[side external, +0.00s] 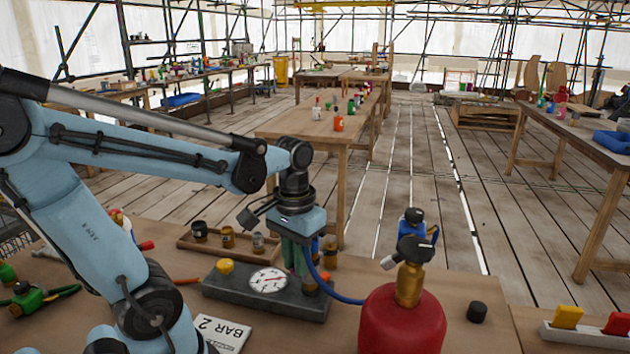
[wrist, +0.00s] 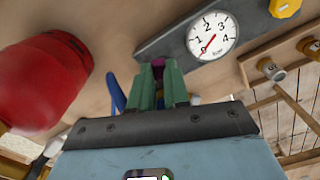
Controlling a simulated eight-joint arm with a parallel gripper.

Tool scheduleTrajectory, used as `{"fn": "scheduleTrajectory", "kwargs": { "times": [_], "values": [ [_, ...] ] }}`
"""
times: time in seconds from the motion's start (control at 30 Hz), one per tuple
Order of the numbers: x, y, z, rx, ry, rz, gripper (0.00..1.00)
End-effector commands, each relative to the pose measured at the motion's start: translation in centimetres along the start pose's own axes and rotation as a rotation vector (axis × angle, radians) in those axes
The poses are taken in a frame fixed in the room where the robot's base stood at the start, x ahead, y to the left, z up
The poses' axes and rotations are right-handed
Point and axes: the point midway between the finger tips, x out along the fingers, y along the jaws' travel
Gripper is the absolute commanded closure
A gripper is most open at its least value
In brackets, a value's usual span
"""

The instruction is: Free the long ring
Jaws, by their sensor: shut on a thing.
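A dark grey block (side external: 240,294) lies on the bench and carries a white round gauge (side external: 268,280) with a red needle. The gauge also shows in the wrist view (wrist: 212,36). My gripper (side external: 299,268) points down over the block's right end. In the wrist view its green fingers (wrist: 159,80) are close together, shut on a small part, with a purple piece (wrist: 158,65) showing between their tips. I cannot tell whether this is the long ring; the fingers hide most of it. A blue hose (side external: 335,293) runs from beside the gripper toward a red cylinder (side external: 402,318).
The red cylinder with its brass valve (side external: 409,285) stands right of the gripper. A yellow knob (side external: 225,266) sits on the block's left. A wooden tray (side external: 230,246) with small pots lies behind. A black cap (side external: 477,311) and a "BAR 2" card (side external: 218,332) lie on the bench.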

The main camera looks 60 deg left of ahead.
Motion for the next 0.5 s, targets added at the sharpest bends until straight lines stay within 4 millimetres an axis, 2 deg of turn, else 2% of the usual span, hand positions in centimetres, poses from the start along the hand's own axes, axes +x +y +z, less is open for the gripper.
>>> {"fn": "scheduleTrajectory", "kwargs": {
  "times": [0.2, 0.5],
  "values": [
    [-0.05, -0.45, -0.01, 0.110, -0.002, 0.000, 1.00],
    [-0.05, -0.68, -0.04, 0.176, -0.003, 0.000, 1.00]
  ]
}}
